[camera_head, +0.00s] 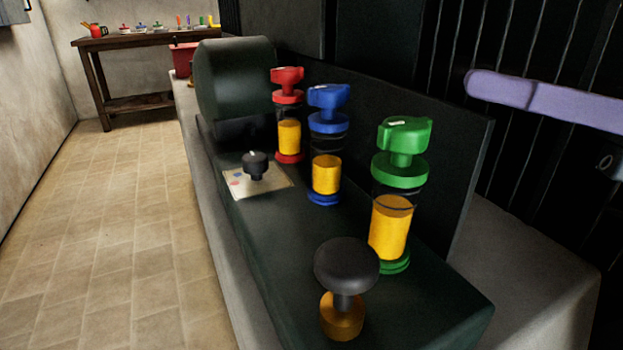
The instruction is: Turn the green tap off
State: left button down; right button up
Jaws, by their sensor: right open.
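The green tap (404,135) sits on top of a clear cylinder with a green collar and green base, at the right of a row of three. Yellow material (390,226) fills much of that cylinder. The tap's handle lies roughly crosswise in the picture, with a small pale mark on top. A purple part of my right gripper (500,91) comes in from the right edge, higher than the green tap and apart from it. Its fingertips do not show clearly, and nothing is seen held. My left gripper is out of view.
A blue tap (328,97) and a red tap (287,80) top similar cylinders to the left. A black knob (346,262) on a brass base stands in front, near the green cylinder. A smaller black knob (255,163) stands on a pale plate. Tiled floor (110,230) is clear at left.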

aim_at(404, 143)
jog(key=w+a+f+n+g, duration=0.1)
jog(key=a, duration=0.1)
jog(key=a+f+n, duration=0.1)
jog(key=a, duration=0.2)
jog(key=w+a+f+n+g, duration=0.1)
jog(key=a+f, duration=0.1)
jog(key=a, duration=0.1)
jog(key=shift+w+g, duration=0.3)
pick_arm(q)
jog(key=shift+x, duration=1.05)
pick_arm(e)
jog(key=shift+w+a, duration=0.3)
jog(key=shift+a, duration=0.35)
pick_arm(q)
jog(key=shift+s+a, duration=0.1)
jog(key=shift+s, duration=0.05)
pick_arm(e)
grip_shut()
